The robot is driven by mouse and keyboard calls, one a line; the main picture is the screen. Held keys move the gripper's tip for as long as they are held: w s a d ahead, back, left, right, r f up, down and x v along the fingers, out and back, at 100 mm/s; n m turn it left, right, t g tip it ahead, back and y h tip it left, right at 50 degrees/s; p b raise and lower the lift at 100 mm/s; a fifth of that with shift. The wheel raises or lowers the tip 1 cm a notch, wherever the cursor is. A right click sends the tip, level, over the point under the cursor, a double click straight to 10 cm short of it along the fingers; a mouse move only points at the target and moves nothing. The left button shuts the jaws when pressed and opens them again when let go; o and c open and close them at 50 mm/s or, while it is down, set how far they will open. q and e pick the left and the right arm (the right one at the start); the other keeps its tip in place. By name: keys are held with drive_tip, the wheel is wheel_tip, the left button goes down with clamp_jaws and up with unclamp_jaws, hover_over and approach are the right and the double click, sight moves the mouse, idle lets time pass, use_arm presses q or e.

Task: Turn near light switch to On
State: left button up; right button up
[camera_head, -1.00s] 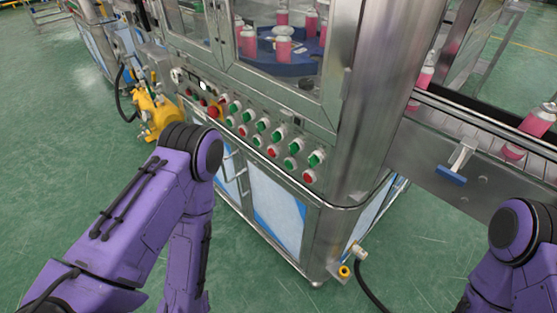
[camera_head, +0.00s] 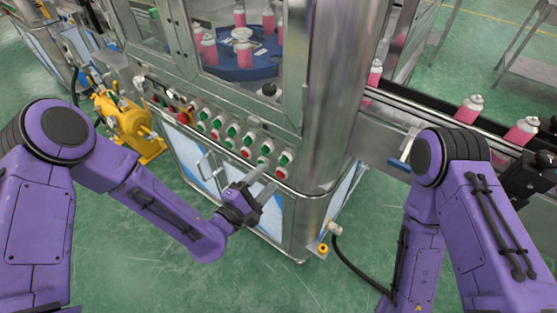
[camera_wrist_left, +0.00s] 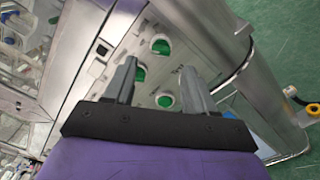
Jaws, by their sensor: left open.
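The control panel (camera_head: 190,112) on the machine's front carries rows of green and red round switches. No label is readable, so I cannot tell which is the near light switch. Green switches (camera_head: 286,158) sit at the panel's right end, close to the corner post. My left gripper (camera_head: 264,180) is open and empty, just in front of and below this end, its fingers pointing at the panel. Contact is not visible. My right gripper is out of view.
A metal rail (camera_head: 232,150) runs under the switches, with cabinet doors below. A yellow machine (camera_head: 125,122) stands at left. A conveyor (camera_head: 425,115) with pink cans (camera_head: 469,109) is at right. A black hose (camera_head: 360,268) lies low right. Green floor in front is open.

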sight(281, 164)
use_arm(q)
drive_tip(key=p+x, duration=0.1)
drive_tip(key=x, duration=0.4)
drive_tip(key=shift+w+d+r, duration=0.1)
drive_tip(key=shift+w+d, duration=0.05)
drive_tip(key=shift+d, duration=0.1)
drive_tip(key=shift+w+d, duration=0.35)
drive_tip(key=shift+w, duration=0.2)
clamp_jaws()
drive_tip(key=shift+f, duration=0.2)
drive_tip(key=shift+m+b, duration=3.2)
drive_tip(key=shift+m, duration=2.7)
